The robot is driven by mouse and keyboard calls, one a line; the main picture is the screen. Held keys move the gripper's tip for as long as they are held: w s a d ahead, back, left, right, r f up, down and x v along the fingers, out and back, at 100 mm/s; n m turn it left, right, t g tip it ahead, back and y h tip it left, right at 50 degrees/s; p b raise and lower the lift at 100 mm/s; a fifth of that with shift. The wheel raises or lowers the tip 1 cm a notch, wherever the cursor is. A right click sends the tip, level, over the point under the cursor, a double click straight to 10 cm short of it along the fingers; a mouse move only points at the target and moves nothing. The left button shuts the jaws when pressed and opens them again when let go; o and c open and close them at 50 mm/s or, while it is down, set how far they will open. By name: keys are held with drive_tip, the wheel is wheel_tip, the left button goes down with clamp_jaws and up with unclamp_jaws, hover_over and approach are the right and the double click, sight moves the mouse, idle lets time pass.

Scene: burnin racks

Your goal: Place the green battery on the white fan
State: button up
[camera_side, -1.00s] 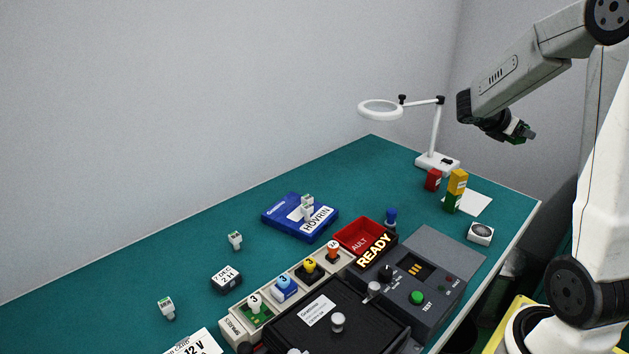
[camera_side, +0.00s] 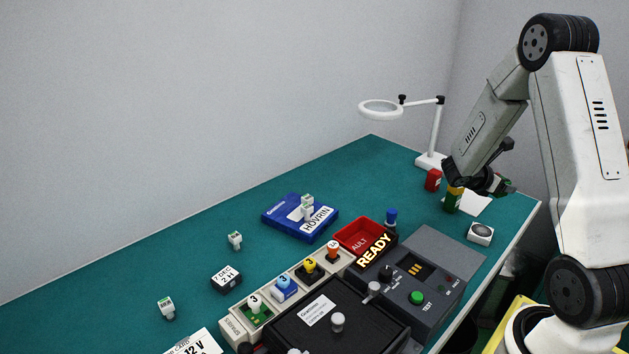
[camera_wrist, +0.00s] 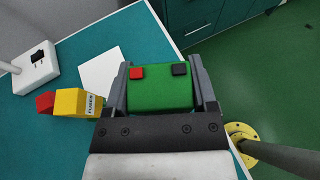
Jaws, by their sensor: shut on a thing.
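The green battery (camera_wrist: 160,95), with a red and a black terminal on top, is between the jaws of my gripper (camera_wrist: 160,88) in the wrist view. The jaws are shut on it. In the side view my gripper (camera_side: 500,185) is at the far right of the table, above the white sheet, and the battery shows only as a small green patch. The white fan (camera_side: 480,233), a small square block with a dark round face, lies on the table near the right edge, nearer the camera than my gripper. The fan does not show in the wrist view.
A magnifier lamp (camera_side: 436,140) stands behind. The white sheet (camera_side: 478,206) lies flat. A grey test unit (camera_side: 440,258) is left of the fan.

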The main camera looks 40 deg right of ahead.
hover_over(484, 229)
drive_tip(key=shift+f, duration=2.05)
drive_tip(key=shift+f, duration=2.25)
drive_tip(key=shift+f, duration=0.1)
drive_tip(key=shift+f, duration=1.65)
drive_tip(key=shift+f, duration=0.1)
drive_tip(key=o, duration=1.3)
drive_tip(key=shift+o, duration=0.2)
drive_tip(key=shift+a, duration=0.1)
